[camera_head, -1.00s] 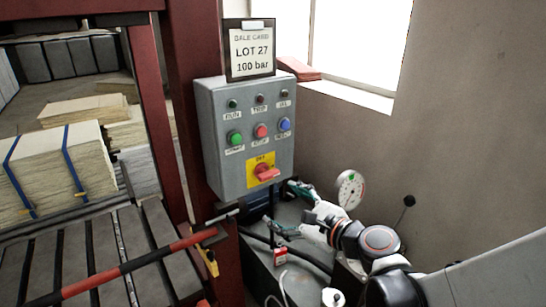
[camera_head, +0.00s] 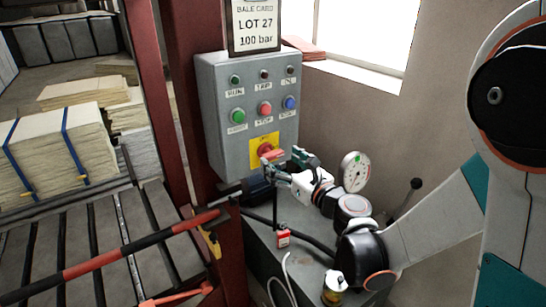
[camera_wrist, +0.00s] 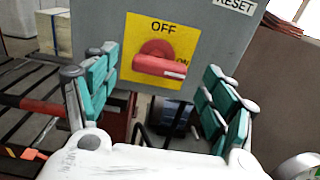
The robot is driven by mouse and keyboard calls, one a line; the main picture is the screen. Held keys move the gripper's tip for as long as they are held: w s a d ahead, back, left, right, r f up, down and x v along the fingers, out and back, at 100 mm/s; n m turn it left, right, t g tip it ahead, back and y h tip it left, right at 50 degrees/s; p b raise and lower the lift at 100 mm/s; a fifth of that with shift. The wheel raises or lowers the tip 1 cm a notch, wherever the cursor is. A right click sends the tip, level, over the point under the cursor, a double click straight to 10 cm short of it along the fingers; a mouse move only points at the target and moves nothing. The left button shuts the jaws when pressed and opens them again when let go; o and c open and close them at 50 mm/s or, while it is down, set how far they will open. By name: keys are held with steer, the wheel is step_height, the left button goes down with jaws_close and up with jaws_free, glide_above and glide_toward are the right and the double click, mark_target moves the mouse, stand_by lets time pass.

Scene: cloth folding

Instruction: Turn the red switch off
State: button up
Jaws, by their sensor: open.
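The red switch (camera_wrist: 160,62) is a rotary knob on a yellow plate (camera_wrist: 135,30) low on the front of the grey control box. In the wrist view its bar lies nearly level, its right end by the "ON" mark; "OFF" is printed above it. In the head view the switch (camera_head: 267,152) is partly covered by my gripper (camera_head: 283,164). My gripper also shows in the wrist view (camera_wrist: 158,98), its teal-padded fingers wide apart to the left and right of the switch. The gap between them is empty, and I see no contact with the switch.
The control box (camera_head: 218,130) carries several lamps and buttons above the switch. A round gauge (camera_head: 355,172) stands right of my gripper. A red-and-black bar (camera_head: 130,243) crosses at the left.

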mark_target(275, 156)
steer(key=shift+b+x, duration=0.35)
steer(key=shift+x, duration=2)
steer(key=c, duration=1.1)
